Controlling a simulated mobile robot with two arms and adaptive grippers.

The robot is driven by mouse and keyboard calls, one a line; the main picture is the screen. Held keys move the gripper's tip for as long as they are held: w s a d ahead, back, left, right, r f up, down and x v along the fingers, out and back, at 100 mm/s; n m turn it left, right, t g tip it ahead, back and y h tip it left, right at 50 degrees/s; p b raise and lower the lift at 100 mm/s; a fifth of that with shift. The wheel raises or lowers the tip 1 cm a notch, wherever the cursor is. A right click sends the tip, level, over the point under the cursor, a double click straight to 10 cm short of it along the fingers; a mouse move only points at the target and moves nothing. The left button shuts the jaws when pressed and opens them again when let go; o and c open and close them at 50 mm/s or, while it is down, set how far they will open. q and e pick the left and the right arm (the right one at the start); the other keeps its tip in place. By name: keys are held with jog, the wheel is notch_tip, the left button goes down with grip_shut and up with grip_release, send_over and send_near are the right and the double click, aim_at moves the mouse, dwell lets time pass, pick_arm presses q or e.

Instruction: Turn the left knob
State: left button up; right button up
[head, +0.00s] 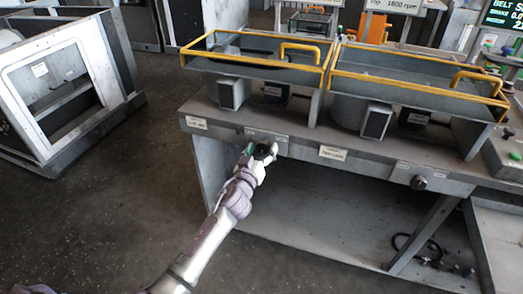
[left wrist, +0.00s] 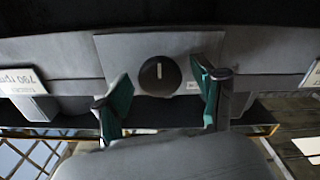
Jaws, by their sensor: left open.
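The left knob shows in the left wrist view (left wrist: 160,75) as a round black knob with a pale pointer line, on a grey panel. The line stands close to vertical in that view. My left gripper (left wrist: 160,94) is open, with its green-padded fingers on either side of the knob and a gap on both sides. In the head view my left gripper (head: 262,152) is at the front panel of the bench, and it hides most of the left knob. A second knob (head: 419,183) sits farther right on the same panel. My right gripper is not in view.
The grey bench (head: 225,122) carries two yellow-railed trays, the left one (head: 255,68) and the right one (head: 415,95). White labels (head: 333,153) are on the front panel. A grey metal frame (head: 70,90) stands at the left. The floor (head: 120,210) between is clear.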

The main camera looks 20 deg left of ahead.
pick_arm(q)
jog(key=c, duration=1.1)
jog(key=shift+c, duration=0.2)
jog(key=shift+m, duration=0.4)
jog(key=m, duration=0.5)
jog(key=shift+m, duration=0.3)
jog(key=m, duration=0.5)
jog(key=shift+m, duration=0.3)
